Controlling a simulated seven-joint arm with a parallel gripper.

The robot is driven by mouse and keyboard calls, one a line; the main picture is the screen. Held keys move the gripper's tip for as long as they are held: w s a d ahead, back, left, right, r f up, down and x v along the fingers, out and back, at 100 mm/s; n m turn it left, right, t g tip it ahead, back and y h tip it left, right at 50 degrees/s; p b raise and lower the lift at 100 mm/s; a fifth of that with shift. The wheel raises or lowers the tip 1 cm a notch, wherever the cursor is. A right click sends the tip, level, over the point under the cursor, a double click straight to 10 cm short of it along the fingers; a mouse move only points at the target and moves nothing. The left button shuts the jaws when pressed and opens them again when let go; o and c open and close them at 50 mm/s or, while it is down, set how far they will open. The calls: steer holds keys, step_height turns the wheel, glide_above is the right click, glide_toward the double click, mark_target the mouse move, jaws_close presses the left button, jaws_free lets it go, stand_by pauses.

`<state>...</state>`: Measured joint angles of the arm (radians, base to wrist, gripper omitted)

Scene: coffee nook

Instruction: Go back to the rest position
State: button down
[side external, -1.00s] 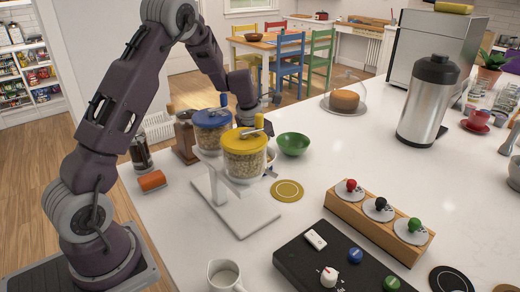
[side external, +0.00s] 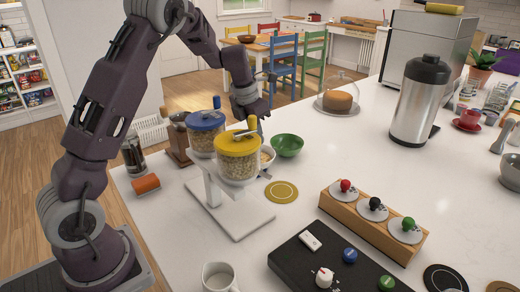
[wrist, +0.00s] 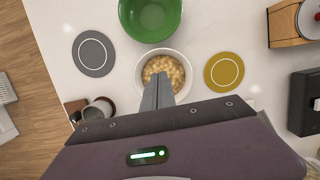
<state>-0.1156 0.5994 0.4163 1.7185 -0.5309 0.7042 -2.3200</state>
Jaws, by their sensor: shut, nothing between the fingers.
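My gripper (wrist: 162,84) is shut and empty in the wrist view. Its fingers appear over the near part of a white bowl (wrist: 187,73) of cereal pieces and hide some of it. In the side view my gripper (side external: 257,108) hangs behind the yellow-lidded dispenser (side external: 238,158), which hides its fingertips. The white bowl (side external: 269,154) is partly hidden by that dispenser. No thing is held.
A blue-lidded dispenser (side external: 203,138) shares the white stand (side external: 240,222). A green bowl (side external: 287,146), a yellow disc (side external: 281,192) and a grey disc (wrist: 93,53) lie near the white bowl. A wooden rack (side external: 340,210) and black control panel (side external: 300,262) are at front right.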

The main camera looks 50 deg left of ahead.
steer(key=s+d+r+m+t+y, duration=0.1)
steer(key=s+d+r+m, duration=0.6)
steer(key=r+m, duration=0.55)
steer(key=s+d+r+m+t+y, duration=0.1)
steer(key=s+d+r+m+t, duration=0.1)
steer(key=s+d+r+m, duration=1.05)
steer(key=s+a+f+m+h, duration=0.2)
steer(key=s+f+m, duration=0.9)
steer(key=s+f, duration=0.1)
steer(key=shift+s+a, duration=0.2)
steer(key=shift+a, duration=0.05)
steer(key=c, duration=1.5)
jaws_free()
